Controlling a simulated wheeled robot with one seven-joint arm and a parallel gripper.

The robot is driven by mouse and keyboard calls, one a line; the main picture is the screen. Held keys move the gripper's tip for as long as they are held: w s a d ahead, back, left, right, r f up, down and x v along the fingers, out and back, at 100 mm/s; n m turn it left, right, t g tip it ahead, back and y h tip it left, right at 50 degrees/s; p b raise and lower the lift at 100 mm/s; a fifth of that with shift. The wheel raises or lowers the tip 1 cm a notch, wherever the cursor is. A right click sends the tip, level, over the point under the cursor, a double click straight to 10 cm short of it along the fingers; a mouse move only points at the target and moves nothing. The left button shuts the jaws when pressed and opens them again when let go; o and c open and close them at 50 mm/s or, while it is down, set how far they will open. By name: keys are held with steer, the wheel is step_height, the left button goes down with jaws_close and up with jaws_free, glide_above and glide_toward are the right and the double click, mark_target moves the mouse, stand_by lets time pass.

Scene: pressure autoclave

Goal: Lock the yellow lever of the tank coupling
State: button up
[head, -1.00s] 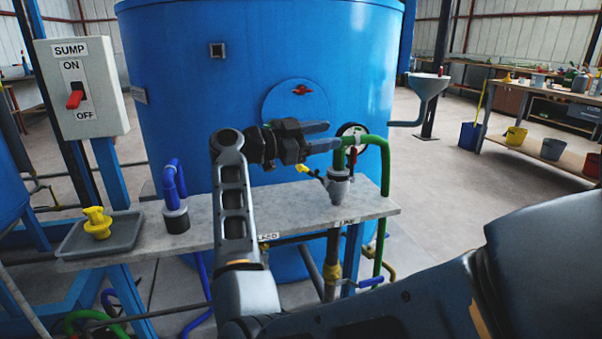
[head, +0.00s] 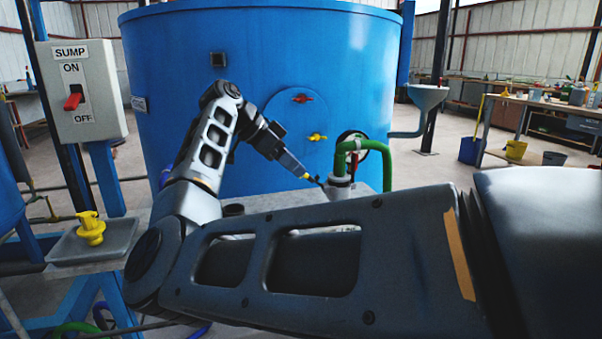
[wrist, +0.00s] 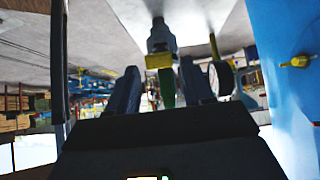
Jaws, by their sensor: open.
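The grey tank coupling (head: 340,187) stands on the bench with the green hose (head: 362,145) coming out of its top. Its yellow lever (head: 308,176) sticks out to the left, towards my gripper. My gripper (head: 297,168) is open and points down at the lever from the left. In the wrist view the yellow lever (wrist: 158,61) shows in the gap between my fingers (wrist: 160,88), in front of the coupling (wrist: 160,38). I cannot tell whether a finger touches it. My arm hides much of the bench.
The blue tank (head: 250,80) stands close behind, with a red valve handle (head: 302,98) and a yellow valve handle (head: 317,138). A round gauge (wrist: 221,78) is beside the coupling. A grey tray (head: 65,249) with a yellow fitting (head: 90,228) and the sump switch box (head: 82,92) are left.

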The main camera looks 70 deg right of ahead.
steer(key=shift+x, duration=1.65)
jaws_close()
